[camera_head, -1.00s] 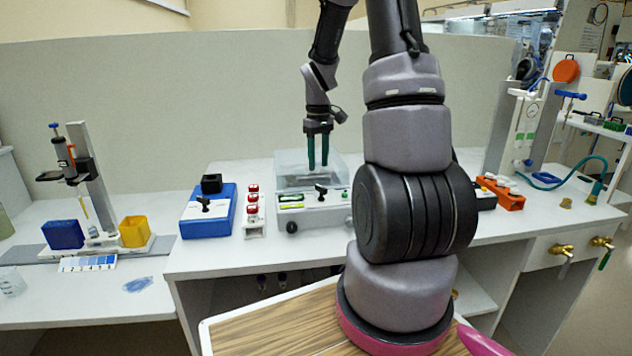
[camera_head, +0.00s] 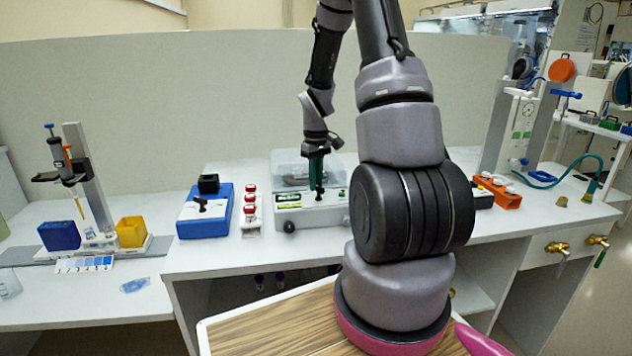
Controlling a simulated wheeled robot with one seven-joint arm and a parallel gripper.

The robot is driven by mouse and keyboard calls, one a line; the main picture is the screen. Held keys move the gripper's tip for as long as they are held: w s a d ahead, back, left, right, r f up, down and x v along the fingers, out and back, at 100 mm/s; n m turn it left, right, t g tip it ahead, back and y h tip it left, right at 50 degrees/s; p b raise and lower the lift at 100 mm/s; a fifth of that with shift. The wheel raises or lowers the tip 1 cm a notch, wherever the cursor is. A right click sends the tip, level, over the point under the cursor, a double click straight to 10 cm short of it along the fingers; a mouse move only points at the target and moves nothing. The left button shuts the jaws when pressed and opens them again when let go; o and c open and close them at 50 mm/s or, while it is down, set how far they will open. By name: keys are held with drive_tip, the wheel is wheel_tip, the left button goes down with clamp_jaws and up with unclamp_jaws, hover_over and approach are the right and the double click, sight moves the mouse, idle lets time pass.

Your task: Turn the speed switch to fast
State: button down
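A grey-white machine (camera_head: 325,217) with a clear lid stands in the middle of the bench. Its front panel carries a small black switch (camera_head: 319,194), a green display and a round dark knob. I cannot read any speed marks. My gripper (camera_head: 317,186) points down at the panel, with its green fingers directly over or beside the black switch. The fingers overlap in this view, so neither the gap between them nor contact with the switch can be made out. A blue box (camera_head: 206,224) to the left also has a small black switch (camera_head: 201,204) on top.
A white strip with red buttons (camera_head: 250,211) stands between the blue box and the machine. My arm hides the machine's right side and the bench there. An orange block (camera_head: 498,192) lies further right. A stand with blue and yellow bins (camera_head: 131,232) is at the left.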

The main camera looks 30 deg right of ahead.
drive_tip(key=shift+m, duration=0.3)
drive_tip(key=shift+d+m, duration=0.15)
drive_tip(key=shift+m, duration=1.15)
drive_tip(key=shift+d+m, duration=0.15)
drive_tip(key=shift+m, duration=1.15)
drive_tip(key=c, duration=0.9)
unclamp_jaws()
drive_tip(key=shift+r, duration=0.1)
wheel_tip(320, 180, up, 11)
drive_tip(key=shift+f, duration=0.15)
